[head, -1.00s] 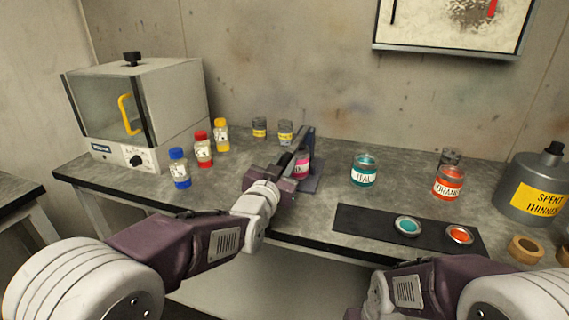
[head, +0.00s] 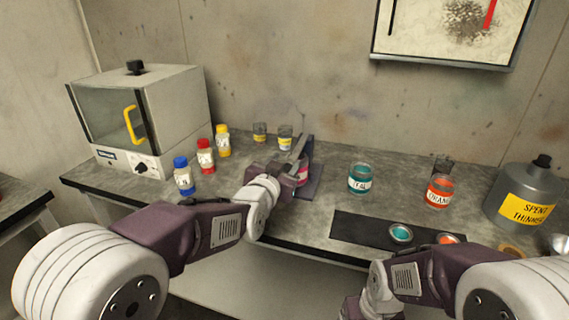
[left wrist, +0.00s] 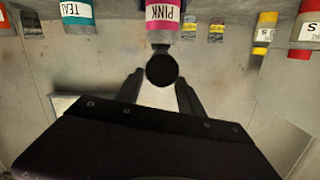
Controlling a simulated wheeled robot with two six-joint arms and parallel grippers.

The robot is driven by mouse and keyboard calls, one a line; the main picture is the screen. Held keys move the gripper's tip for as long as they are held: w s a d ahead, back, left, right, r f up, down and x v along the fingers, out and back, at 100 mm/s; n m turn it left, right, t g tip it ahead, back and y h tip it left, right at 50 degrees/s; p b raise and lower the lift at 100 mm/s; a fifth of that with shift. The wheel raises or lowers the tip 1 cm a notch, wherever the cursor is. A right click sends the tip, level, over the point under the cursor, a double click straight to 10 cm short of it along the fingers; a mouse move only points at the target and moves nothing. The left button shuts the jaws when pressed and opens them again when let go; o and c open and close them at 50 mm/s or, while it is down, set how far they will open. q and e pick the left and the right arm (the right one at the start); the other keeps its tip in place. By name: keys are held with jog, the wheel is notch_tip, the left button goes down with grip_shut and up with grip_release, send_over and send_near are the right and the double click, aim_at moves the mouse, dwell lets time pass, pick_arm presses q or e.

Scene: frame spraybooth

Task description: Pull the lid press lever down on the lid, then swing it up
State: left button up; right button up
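The lid press (head: 308,178) stands on the bench with its grey lever (head: 299,147) sloping up behind my left gripper. A pink-labelled can (head: 303,174) is in the press, partly hidden; it also shows in the left wrist view (left wrist: 161,15). My left gripper (head: 272,172) is at the press. In the left wrist view a round black knob (left wrist: 162,70) sits between the fingertips (left wrist: 160,78); whether they touch it is unclear. The lid on the can is not clear. My right gripper (head: 355,306) is low at the bottom edge, mostly hidden, its fingers not visible.
A teal can (head: 360,180) and an orange can (head: 439,193) stand right of the press. A dark mat (head: 365,228) with lids lies in front. Blue, red and yellow bottles (head: 205,157) stand left, beside a booth (head: 175,115). A thinner can (head: 525,195) stands far right.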

pick_arm(q)
jog(key=v, duration=0.9)
